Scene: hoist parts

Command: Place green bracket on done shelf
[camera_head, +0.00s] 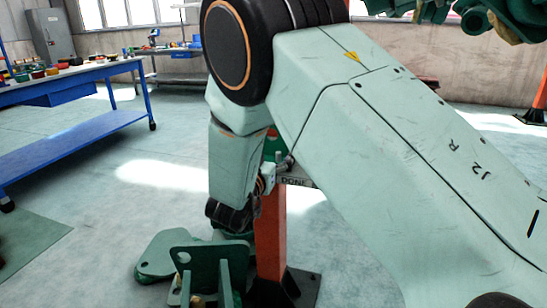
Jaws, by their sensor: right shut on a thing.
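The green bracket (208,258), a dark green piece with holed plates and upright ribs, shows low in the head view, left of the orange post. My right arm reaches across the view and bends down. Its black gripper (230,222) is just above the bracket and shut on it; the fingertips are mostly hidden. The done shelf (297,182), with a "DONE" label, is on the orange post behind my forearm, above and right of the bracket. My arm hides much of the shelf. A small green patch shows above it. My left gripper is not in view.
A blue workbench (80,76) with small coloured parts stands at the left. Another bench (165,52) and a grey cabinet (50,36) are farther back. Green machinery (470,15) shows at top right. The floor between the bench and the post is clear.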

